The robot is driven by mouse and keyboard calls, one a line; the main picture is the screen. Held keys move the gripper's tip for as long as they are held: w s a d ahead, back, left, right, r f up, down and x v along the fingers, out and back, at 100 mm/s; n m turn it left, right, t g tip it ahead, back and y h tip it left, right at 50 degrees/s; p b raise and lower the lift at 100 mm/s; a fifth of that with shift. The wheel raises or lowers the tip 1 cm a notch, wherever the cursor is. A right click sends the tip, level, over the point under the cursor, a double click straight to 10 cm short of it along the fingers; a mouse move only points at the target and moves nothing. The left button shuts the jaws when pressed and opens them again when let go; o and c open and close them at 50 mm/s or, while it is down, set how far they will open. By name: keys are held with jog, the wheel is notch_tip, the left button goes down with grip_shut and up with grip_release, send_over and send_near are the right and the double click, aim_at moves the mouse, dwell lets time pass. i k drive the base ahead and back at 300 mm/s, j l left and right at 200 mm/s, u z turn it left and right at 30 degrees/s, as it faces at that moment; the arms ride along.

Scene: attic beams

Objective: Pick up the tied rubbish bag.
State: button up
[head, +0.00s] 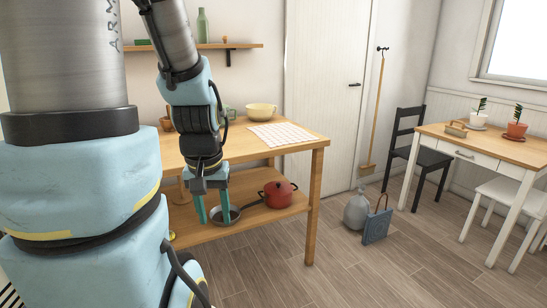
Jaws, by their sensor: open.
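The tied rubbish bag (356,211) is grey and stands on the wood floor in front of the white door, knotted at its top. A blue carrier bag (377,222) with upright handles stands just to its right and overlaps its edge in the picture. My gripper (215,218) points down with its two teal fingers apart. It is empty and in front of the wooden shelf table, well to the left of the rubbish bag and apart from it.
The wooden table (319,143) with a lower shelf stands between my gripper and the bag; a red pot (278,194) and a pan (226,214) are on that shelf. A black chair (405,146), a desk (490,143) and a white stool (507,194) stand right. The floor before the bag is clear.

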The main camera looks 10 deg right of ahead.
aim_at(356, 212)
jog(key=i+l+u, duration=0.1)
jog(key=l, duration=0.25)
jog(key=i+l+u, duration=0.1)
jog(key=i+l, duration=0.2)
jog(key=i+l+u, duration=0.1)
jog(key=l, duration=0.35)
jog(key=i+l, duration=0.2)
jog(key=l, duration=0.2)
jog(key=i+l+u, duration=0.15)
jog(key=l, duration=0.25)
jog(key=i+l+u, duration=0.1)
jog(key=l, duration=0.3)
jog(key=i+l+u, duration=0.1)
jog(key=l, duration=0.35)
jog(key=i+l+u, duration=0.1)
jog(key=l, duration=0.55)
jog(key=i+l, duration=0.1)
jog(key=l, duration=0.55)
jog(key=i+l+u, duration=0.15)
jog(key=l, duration=0.5)
jog(key=k, duration=0.05)
